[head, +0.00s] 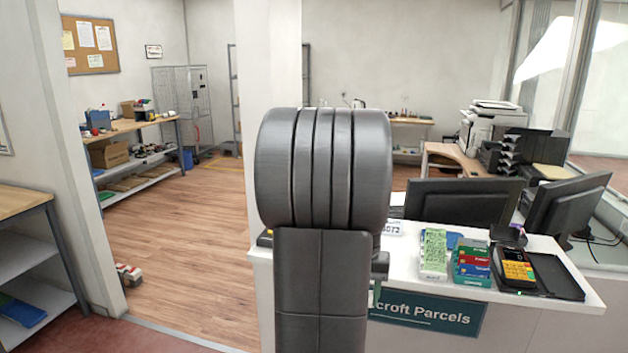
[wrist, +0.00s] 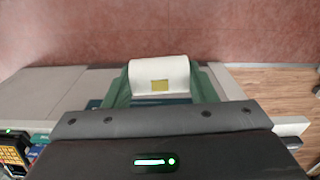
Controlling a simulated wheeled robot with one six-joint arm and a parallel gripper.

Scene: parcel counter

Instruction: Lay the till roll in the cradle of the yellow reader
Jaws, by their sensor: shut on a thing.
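My gripper (wrist: 160,78) has two green fingers, shut on the till roll (wrist: 160,70) from its left and right sides in the wrist view. The till roll is white with a small yellow patch on the side facing the camera. It is held out past the counter front, above the reddish floor. In the head view my arm hides the roll and nearly all of the gripper. The yellow reader (head: 516,266) lies at the right of the counter, with dark keys. It also shows in part at the lower left of the wrist view (wrist: 12,156). Its cradle is not clear.
Two dark monitors (head: 463,201) (head: 566,209) stand behind. Open floor lies at left.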

